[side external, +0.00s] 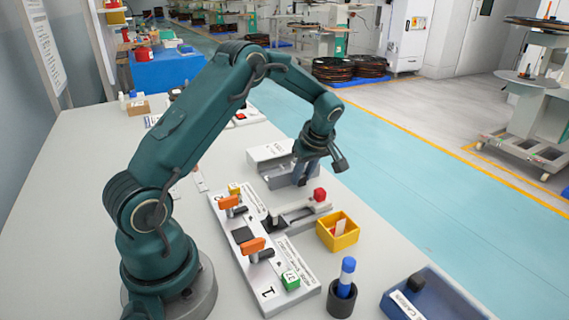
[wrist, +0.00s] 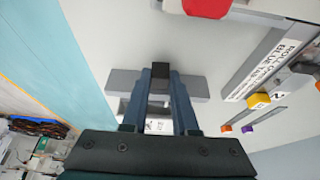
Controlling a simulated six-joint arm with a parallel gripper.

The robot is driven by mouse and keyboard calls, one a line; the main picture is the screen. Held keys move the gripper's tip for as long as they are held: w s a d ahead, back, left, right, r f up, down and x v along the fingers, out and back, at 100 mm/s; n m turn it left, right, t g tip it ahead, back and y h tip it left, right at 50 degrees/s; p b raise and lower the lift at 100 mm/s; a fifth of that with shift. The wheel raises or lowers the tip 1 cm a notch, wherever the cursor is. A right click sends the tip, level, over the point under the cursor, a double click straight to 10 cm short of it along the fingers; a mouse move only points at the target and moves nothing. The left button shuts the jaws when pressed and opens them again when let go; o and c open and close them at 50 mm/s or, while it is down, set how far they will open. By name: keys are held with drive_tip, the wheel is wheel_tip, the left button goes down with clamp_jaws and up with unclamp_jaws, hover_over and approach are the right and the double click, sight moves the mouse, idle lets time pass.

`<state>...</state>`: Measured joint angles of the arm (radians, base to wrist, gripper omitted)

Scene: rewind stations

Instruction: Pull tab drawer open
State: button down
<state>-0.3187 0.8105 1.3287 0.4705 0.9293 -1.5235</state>
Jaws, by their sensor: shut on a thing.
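The tab drawer unit (side external: 268,151) is a pale box with a label on top, standing near the far edge of the bench. My gripper (side external: 304,182) points down at its grey front. In the wrist view my gripper (wrist: 160,72) is shut on a small dark handle (wrist: 159,71), with the grey drawer front (wrist: 122,82) showing on both sides of the fingers. The fingers and my arm hide part of the drawer.
A long white fixture (side external: 255,240) with orange clamps lies nearer the camera. A yellow bin (side external: 338,233), a dark cup (side external: 341,300) with a blue-capped marker and a blue tray (side external: 440,300) stand along the right side.

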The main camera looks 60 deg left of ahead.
drive_tip(key=c, duration=0.7)
unclamp_jaws()
drive_tip(key=shift+v, duration=2.6)
